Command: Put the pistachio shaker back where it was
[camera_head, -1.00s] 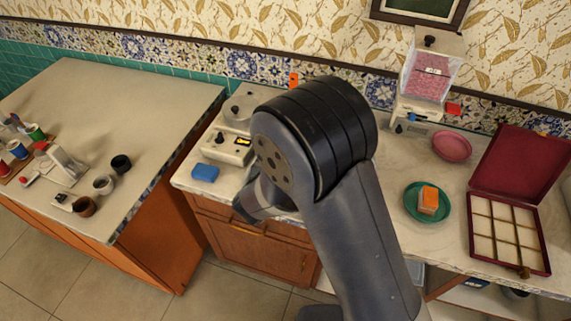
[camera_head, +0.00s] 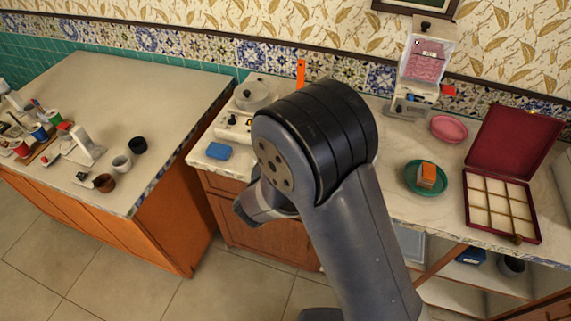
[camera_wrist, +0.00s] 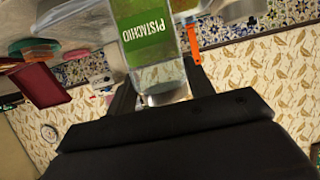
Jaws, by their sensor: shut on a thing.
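The pistachio shaker (camera_wrist: 150,40), a clear container with a green label reading PISTACHIO, is in the wrist view. My gripper (camera_wrist: 160,92) is shut on it, with one dark finger on each side. In the head view my own arm hides the gripper and the shaker. On the left counter (camera_head: 130,95), a brown tray (camera_head: 50,143) holds several small containers with red, blue and green labels.
Beside the tray are a white device (camera_head: 86,146) and small cups (camera_head: 121,163). The left counter's back is clear.

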